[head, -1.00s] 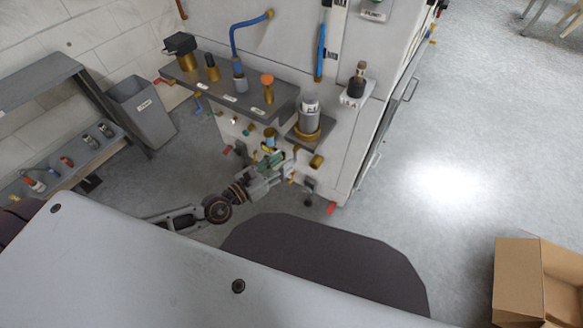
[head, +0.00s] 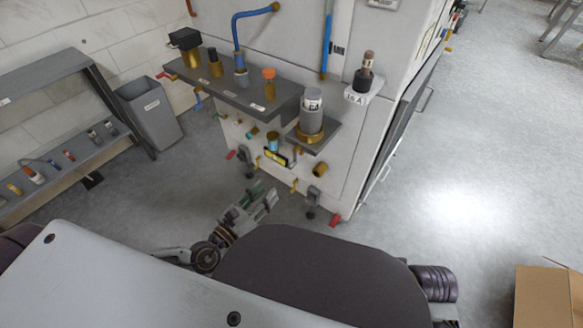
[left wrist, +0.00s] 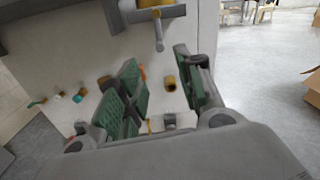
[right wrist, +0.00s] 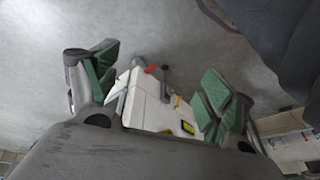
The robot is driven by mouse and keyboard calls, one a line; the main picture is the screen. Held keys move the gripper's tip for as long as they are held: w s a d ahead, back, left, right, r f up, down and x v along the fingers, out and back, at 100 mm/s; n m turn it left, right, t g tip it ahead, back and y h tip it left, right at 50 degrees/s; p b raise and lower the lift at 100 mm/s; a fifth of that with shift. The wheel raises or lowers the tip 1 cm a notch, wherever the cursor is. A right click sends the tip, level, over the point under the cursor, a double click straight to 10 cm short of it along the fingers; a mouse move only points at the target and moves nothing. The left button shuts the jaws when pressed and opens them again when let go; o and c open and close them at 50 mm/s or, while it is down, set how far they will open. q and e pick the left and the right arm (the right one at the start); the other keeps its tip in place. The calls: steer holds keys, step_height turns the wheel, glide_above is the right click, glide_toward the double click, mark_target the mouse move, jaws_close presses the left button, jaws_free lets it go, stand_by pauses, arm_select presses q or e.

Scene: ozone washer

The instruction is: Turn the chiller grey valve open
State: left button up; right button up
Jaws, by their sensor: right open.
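The white machine (head: 345,135) stands ahead, with small coloured valves and brass fittings along its lower front. A grey valve-like part (head: 314,194) is low on the front near a red handle (head: 334,220); another grey part (head: 249,171) is further left. I cannot tell which is the chiller grey valve. My left gripper (head: 267,198) is in front of and below these fittings, apart from them. In the left wrist view (left wrist: 157,62) its green-padded fingers are open and empty, facing a brass fitting (left wrist: 169,83). My right gripper (right wrist: 158,75) is open and empty, with white machine surface beyond its fingers.
A grey shelf (head: 240,95) with brass fittings and a grey-topped cylinder (head: 312,112) overhang the valves. A grey bin (head: 152,115) and rack (head: 50,90) stand at left. A cardboard box (head: 545,295) is at lower right.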

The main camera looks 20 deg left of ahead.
mark_target(289, 168)
arm_select(q)
steer(key=shift+w, duration=0.15)
steer(key=shift+b+x, duration=0.4)
steer(key=shift+x, duration=6.35)
